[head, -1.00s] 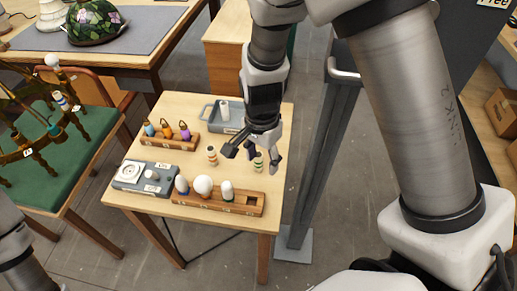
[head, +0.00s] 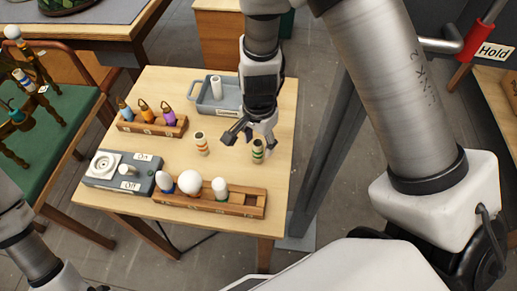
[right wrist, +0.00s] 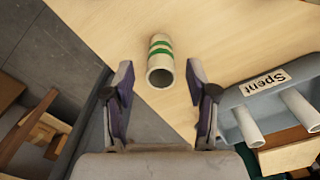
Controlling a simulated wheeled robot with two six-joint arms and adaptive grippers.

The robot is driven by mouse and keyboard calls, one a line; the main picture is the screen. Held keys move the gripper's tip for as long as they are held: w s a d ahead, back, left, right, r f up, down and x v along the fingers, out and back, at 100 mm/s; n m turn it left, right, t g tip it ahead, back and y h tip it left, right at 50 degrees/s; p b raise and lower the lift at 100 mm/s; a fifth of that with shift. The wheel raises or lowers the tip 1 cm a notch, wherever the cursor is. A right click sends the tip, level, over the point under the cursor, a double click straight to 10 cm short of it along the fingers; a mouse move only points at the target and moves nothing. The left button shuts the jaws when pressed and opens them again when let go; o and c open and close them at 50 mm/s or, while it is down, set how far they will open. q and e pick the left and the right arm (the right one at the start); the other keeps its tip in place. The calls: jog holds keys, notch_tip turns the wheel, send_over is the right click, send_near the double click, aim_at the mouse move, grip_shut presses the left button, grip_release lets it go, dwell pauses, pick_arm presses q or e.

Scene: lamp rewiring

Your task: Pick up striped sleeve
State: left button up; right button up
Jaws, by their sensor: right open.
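A cream sleeve with green stripes (head: 258,151) stands upright on the wooden table near its right edge. It also shows in the right wrist view (right wrist: 160,62), just beyond my fingertips and between their lines. My right gripper (head: 250,139) is open and empty, pointing down close to this sleeve, with a finger on either side in the wrist view (right wrist: 164,80). A second sleeve with orange-red stripes (head: 201,143) stands to the left of the gripper. My left arm shows only in part at the lower left; its gripper is out of view.
A grey tray labelled Spent (right wrist: 237,96) holds white tubes behind the gripper. A wooden rack (head: 230,207) with bulbs stands in front. Another rack (head: 124,126) holds coloured items. A grey switch box (head: 95,181) is at the left. A red handle (head: 476,42) labelled Hold is at upper right.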

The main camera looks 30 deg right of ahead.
jog(key=shift+a+f, duration=0.15)
jog(key=shift+f, duration=0.65)
jog(key=c, duration=0.9)
jog(key=shift+o, duration=0.2)
